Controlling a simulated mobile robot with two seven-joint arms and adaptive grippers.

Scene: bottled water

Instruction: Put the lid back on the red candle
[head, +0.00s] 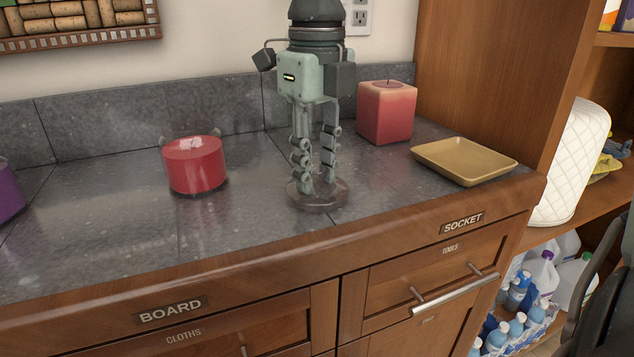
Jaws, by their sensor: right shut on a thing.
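The red candle (196,168) sits in a clear glass holder on the left part of the grey counter. Its top is uncovered and a pale wick area shows there. A clear round lid (318,198) is at the counter's front middle, to the right of the red candle. My right gripper (317,183) points straight down, with its fingers shut on the top of the lid. The lid's grasped part is mostly hidden between the fingers. I cannot tell whether the lid touches the counter. My left gripper is not in view.
A square pink-red candle (386,114) stands behind and right of my right gripper. A tan square dish (464,162) lies at the right. A purple candle (9,193) is cut off at the left edge. Bare counter (245,180) lies between the red candle and the lid.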

